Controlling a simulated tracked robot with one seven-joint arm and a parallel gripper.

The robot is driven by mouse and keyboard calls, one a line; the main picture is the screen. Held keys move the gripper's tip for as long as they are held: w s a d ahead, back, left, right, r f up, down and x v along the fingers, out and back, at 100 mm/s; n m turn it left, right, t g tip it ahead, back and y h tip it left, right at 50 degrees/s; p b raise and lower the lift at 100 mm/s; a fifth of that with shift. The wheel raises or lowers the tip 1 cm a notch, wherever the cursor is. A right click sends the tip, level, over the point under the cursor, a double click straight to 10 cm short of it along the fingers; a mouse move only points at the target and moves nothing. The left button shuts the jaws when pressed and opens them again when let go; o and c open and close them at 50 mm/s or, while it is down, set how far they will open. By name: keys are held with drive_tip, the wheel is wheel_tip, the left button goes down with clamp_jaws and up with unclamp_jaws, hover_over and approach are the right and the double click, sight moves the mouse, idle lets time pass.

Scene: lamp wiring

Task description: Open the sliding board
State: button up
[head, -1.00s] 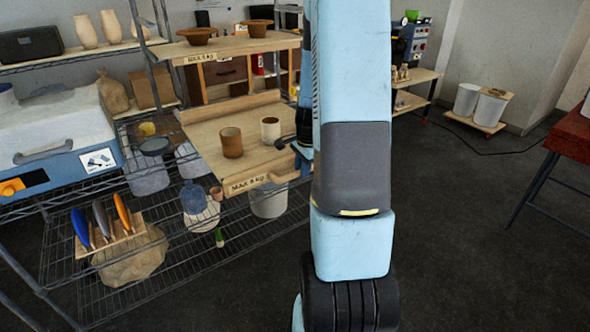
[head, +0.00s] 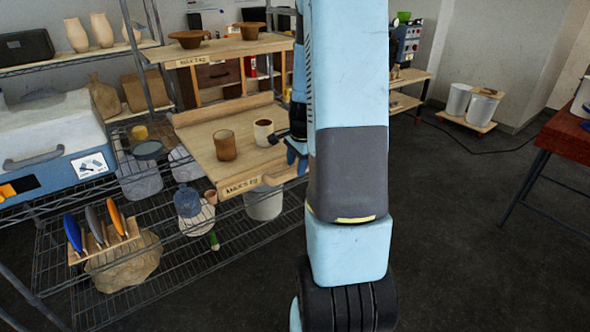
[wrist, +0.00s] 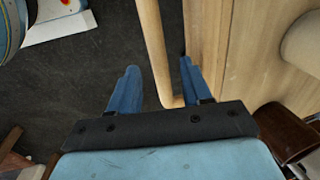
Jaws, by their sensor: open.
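The sliding board (head: 205,154) is a pale wooden shelf board with a weight label on its front edge. It juts out from the wire rack, below a fixed wooden shelf. A brown cup (head: 225,146) and a cream cup (head: 263,132) stand upright on it. My gripper (head: 296,152) is at the board's right front corner, partly hidden behind my arm. In the wrist view my gripper (wrist: 159,64) is open, with blue fingers on either side of a round wooden handle bar (wrist: 154,45). The bar runs beside the board's edge. I cannot tell whether a finger touches it.
The upper shelf (head: 225,48) holds two brown bowls. A blue and white machine (head: 55,145) and a stand of coloured tools (head: 105,243) are on the rack at left. A red table (head: 568,138) is at right. Dark floor lies free between.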

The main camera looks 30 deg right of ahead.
wheel_tip(320, 180, up, 11)
drive_tip(key=s, duration=0.2)
idle(0.6)
drive_tip(key=s+a+r+n+t, duration=0.1)
drive_tip(key=s+a+r+n, duration=0.25)
drive_tip(key=a+r, duration=0.2)
drive_tip(key=s+a+r+n, duration=0.2)
drive_tip(key=a+r+n, duration=0.2)
drive_tip(key=a, duration=0.2)
drive_tip(key=s+a+r+n+t, duration=0.2)
drive_tip(key=s+a+r+n, duration=0.3)
drive_tip(key=s+a+n, duration=0.5)
drive_tip(key=s, duration=0.3)
drive_tip(key=shift+s+r, duration=0.1)
